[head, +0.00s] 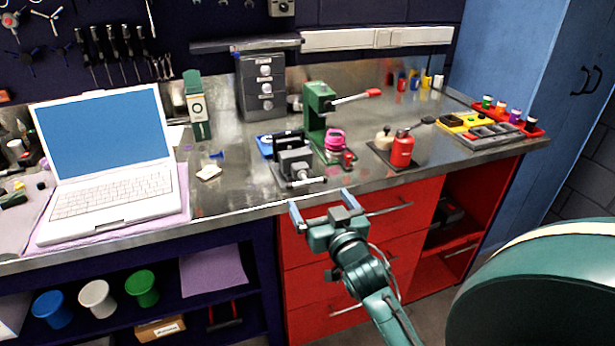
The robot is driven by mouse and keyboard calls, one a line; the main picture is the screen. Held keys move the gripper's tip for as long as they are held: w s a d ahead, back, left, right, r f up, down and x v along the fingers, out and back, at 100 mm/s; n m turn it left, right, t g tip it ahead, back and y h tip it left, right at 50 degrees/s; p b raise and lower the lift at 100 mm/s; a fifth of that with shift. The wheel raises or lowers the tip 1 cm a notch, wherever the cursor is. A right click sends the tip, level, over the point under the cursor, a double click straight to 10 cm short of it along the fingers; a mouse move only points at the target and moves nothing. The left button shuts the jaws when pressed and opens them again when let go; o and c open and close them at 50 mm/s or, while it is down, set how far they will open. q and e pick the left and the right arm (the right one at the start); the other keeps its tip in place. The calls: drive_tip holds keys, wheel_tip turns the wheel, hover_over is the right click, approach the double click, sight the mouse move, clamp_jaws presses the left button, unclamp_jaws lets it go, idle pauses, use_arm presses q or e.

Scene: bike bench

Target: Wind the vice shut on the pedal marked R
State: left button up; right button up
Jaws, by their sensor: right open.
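The vice (294,163) is a small grey bench vice near the front edge of the metal bench, with a pale bar handle (304,182) at its front. A dark piece (288,139) shows at the back of the vice, by its jaws. I cannot tell whether it is the pedal, and no R mark is readable. The jaw gap is too small to judge. My right gripper (323,206) is open and empty, in front of the bench edge, below and slightly right of the vice handle. My left gripper is not in view.
A green press (317,104) with a red-tipped lever stands behind the vice at right. A red can (402,150) stands right of it. A white laptop (108,160) is at left. Red drawers (362,250) with bar handles lie behind my right gripper. A green rounded shape fills the lower right.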

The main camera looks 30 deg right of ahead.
sight(309, 183)
drive_tip(key=x, duration=0.8)
drive_tip(key=shift+w+p, duration=0.3)
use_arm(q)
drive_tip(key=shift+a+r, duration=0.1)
use_arm(e)
drive_tip(key=c, duration=1)
drive_tip(key=shift+r+m+p, duration=0.2)
drive_tip(key=shift+m+p, duration=0.4)
drive_tip(key=shift+m, duration=0.1)
drive_tip(key=shift+m+p, duration=0.35)
drive_tip(key=shift+m, duration=0.65)
drive_tip(key=shift+f, duration=0.2)
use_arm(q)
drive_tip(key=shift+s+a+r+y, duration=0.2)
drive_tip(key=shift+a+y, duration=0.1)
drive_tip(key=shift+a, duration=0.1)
use_arm(e)
drive_tip(key=o, duration=1)
